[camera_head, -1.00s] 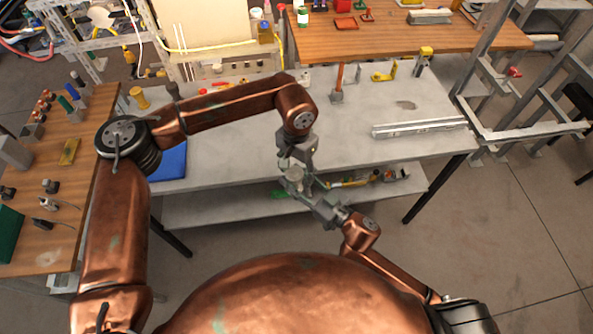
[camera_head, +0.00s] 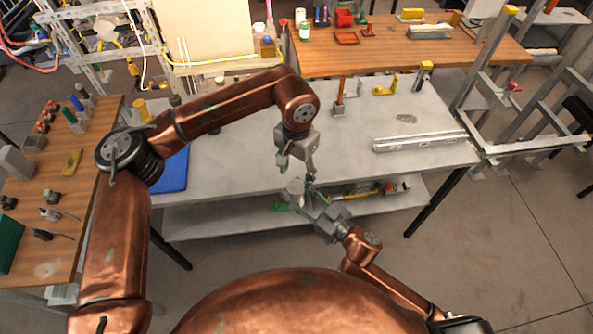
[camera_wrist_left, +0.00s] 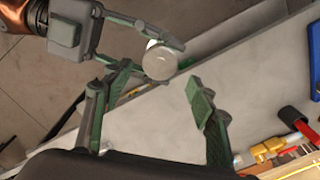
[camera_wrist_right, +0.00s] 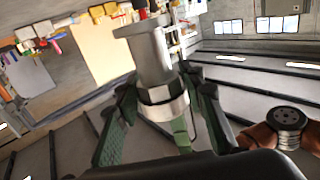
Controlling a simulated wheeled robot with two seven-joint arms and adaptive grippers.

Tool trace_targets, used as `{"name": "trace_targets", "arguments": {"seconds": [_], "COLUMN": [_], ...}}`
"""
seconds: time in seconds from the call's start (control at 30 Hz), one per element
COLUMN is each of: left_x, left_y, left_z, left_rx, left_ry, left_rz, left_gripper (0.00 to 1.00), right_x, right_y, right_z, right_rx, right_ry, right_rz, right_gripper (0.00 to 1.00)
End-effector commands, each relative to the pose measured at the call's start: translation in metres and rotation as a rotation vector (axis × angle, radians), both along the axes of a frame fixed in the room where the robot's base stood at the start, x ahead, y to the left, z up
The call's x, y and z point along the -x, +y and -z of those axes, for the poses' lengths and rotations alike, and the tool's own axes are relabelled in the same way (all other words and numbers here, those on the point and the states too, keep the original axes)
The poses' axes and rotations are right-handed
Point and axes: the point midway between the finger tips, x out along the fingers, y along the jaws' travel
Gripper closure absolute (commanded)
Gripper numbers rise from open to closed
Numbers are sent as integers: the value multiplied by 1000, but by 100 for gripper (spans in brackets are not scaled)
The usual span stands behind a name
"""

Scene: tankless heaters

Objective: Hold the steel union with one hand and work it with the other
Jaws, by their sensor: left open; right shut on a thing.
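The steel union (camera_head: 296,187) is a grey metal cylinder with a wider rim and a hex part. In the right wrist view the union (camera_wrist_right: 155,70) stands between the fingers of my right gripper (camera_wrist_right: 165,105), which is shut on it. In the left wrist view the union's round end (camera_wrist_left: 160,62) shows in the right gripper (camera_wrist_left: 150,50). My left gripper (camera_wrist_left: 155,105) is open and empty, with its fingers on either side of a gap just short of the union. In the head view my left gripper (camera_head: 298,165) is just above the union, and the right gripper (camera_head: 312,200) comes from below right.
A grey workbench (camera_head: 340,135) with a lower shelf (camera_head: 220,218) lies beyond the grippers. The shelf holds a yellow-handled tool (camera_head: 355,192). A blue mat (camera_head: 172,168) and a metal rail (camera_head: 420,141) lie on the bench. A wooden table (camera_head: 60,210) stands at left.

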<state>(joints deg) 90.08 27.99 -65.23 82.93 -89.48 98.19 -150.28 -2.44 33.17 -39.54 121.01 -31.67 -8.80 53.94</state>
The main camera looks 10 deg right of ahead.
Motion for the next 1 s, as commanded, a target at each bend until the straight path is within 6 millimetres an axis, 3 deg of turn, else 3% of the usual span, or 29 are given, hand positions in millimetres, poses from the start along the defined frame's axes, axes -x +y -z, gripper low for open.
{"name": "trace_targets", "arguments": {"seconds": [0.2, 0.4, 0.77, 1.0], "left_x": [0, 0, 0, 0], "left_y": [1, 1, 1, 1], "left_z": [35, 55, 60, 60], "left_rx": [-1, 1, 0, 0], "left_ry": [2, 1, 0, 0], "left_rz": [0, 0, 0, 0], "left_gripper": [48, 48, 48, 64], "right_x": [0, 0, 0, 0], "right_y": [0, 0, 0, 0], "right_z": [-1, -1, -1, -1], "right_rx": [-1, -1, -1, -1], "right_ry": [-2, -2, -3, -2], "right_rz": [-1, -1, -1, -1], "right_gripper": [100, 100, 100, 100]}}
